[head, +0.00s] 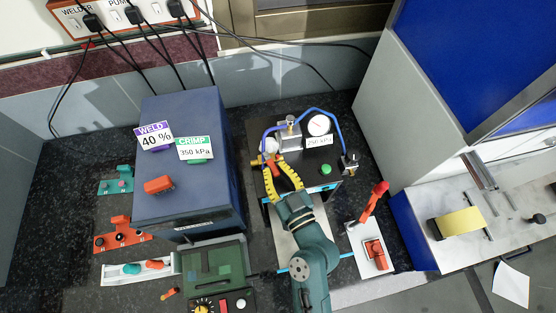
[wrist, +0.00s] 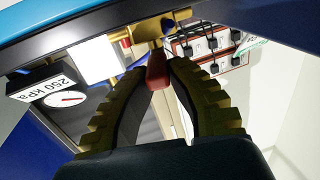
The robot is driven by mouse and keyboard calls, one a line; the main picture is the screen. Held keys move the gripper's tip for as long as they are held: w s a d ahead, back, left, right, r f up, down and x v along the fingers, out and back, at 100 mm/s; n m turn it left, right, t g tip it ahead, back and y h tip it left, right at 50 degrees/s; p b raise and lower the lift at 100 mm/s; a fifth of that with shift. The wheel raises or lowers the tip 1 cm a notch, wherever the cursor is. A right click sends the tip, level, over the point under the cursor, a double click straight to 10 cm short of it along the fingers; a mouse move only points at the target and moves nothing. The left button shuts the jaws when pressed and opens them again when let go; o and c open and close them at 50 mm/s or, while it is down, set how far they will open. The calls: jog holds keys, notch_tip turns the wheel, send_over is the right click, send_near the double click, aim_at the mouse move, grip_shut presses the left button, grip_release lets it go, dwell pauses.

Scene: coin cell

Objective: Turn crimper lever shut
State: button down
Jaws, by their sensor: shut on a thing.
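The crimper (head: 307,172) is a dark box with a gauge, blue tubing and a green button on top. A brass fitting (wrist: 146,28) sits on it. A small red lever (wrist: 157,70) shows beside the fitting in the wrist view. My gripper (head: 270,160) is at the left part of the box's top, its yellow fingers closed in around the lever. In the wrist view my gripper (wrist: 163,65) has its fingertips on either side of the red lever. The fingers hide most of the lever in the head view.
The gauge (head: 318,125) has a 250 kPa label. A blue cabinet (head: 190,207) with WELD 40 % and CRIMP 350 kPa signs stands to the left. A separate red-handled lever (head: 374,200) stands on a white plate at the right. A green unit (head: 213,262) is at the front left.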

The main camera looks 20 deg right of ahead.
jog(key=shift+a+r+m+h+p, duration=0.2)
jog(key=shift+h+p, duration=0.25)
jog(key=shift+p, duration=0.8)
jog(key=shift+a+f+m+h+p, duration=0.15)
jog(key=shift+m+h+p, duration=0.25)
jog(key=shift+p, duration=0.8)
jog(key=shift+a+r+m+h+p, duration=0.15)
jog(key=shift+h+p, duration=0.3)
jog(key=shift+p, duration=0.8)
jog(key=m+h+p, duration=0.1)
jog(key=p, duration=0.3)
jog(key=shift+w+a, duration=0.1)
jog(key=shift+f+p, duration=0.1)
jog(key=shift+p, duration=0.85)
jog(key=shift+a+f+g+h+p, duration=0.1)
jog(key=shift+f+g+h+p, duration=0.2)
jog(key=shift+h+p, duration=0.1)
jog(key=c, duration=1)
grip_release()
jog(key=shift+r, duration=0.1)
jog(key=shift+o, duration=0.2)
jog(key=v, duration=1.2)
